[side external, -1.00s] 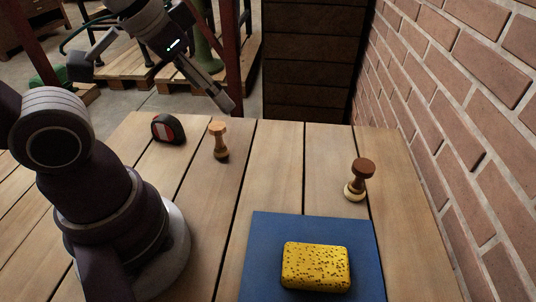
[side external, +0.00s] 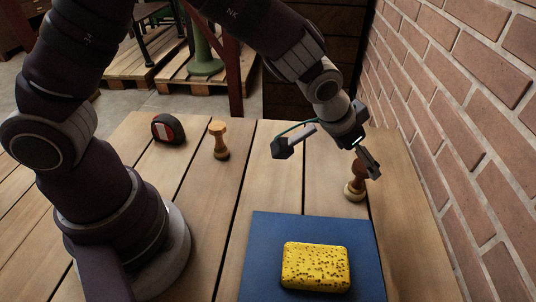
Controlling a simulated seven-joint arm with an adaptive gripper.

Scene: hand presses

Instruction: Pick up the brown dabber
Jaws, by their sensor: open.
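The brown dabber (side external: 355,187) stands upright on the table at the right, with a pale round base and a darker handle. Its top is partly hidden behind a finger of my gripper. My gripper (side external: 327,154) is open, its fingers spread wide. One finger overlaps the dabber's upper part in the picture, and the other is out to the left over bare table. I cannot tell whether the finger touches the dabber. Nothing is between the fingers.
A lighter wooden dabber (side external: 219,141) and a black and red tape measure (side external: 168,129) stand at the back left. A yellow sponge (side external: 316,266) lies on a blue mat (side external: 262,245) in front. A brick wall (side external: 470,130) rises along the right.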

